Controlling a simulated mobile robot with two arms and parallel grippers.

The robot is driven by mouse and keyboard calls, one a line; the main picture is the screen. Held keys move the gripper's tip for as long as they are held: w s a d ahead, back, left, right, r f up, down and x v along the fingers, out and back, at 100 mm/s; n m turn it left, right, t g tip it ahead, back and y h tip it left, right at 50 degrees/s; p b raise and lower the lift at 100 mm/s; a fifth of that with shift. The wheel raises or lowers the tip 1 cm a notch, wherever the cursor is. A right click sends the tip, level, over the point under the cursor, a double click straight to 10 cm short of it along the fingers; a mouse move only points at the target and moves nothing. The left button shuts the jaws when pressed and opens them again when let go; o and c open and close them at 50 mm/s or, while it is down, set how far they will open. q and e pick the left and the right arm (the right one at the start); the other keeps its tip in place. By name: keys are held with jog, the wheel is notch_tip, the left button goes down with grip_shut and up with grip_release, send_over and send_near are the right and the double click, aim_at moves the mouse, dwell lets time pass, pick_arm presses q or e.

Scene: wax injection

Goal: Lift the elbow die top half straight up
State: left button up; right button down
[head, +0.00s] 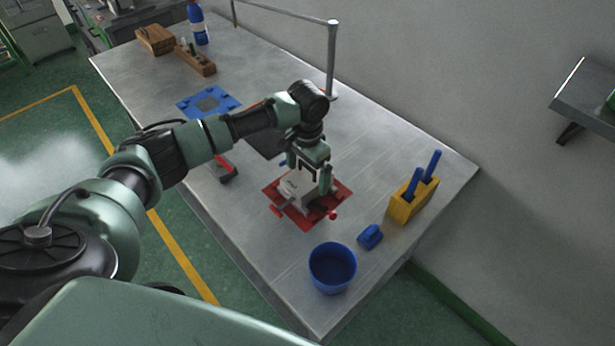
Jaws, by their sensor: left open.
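A pale grey die block (296,187) stands on a red plate (342,192) near the middle of the table. My left gripper (308,174) points down at the die from above, with its jaws open around or just beside the upper part. The gripper and wrist cover part of the die, so the seam between its halves and any finger contact cannot be made out. Small red knobs show at the plate's edge and a small blue part sits beside the gripper. My right gripper is out of view.
A blue cup (332,270), a small blue block (370,237) and a yellow holder with blue handles (408,198) stand to the right. A metal post (332,60) rises behind.

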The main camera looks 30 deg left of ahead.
pick_arm(q)
jog(key=c, duration=2)
jog(key=shift+w, duration=0.1)
jog(key=shift+c, duration=0.8)
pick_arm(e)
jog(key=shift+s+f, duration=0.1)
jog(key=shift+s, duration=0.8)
pick_arm(q)
jog(key=shift+r, duration=0.1)
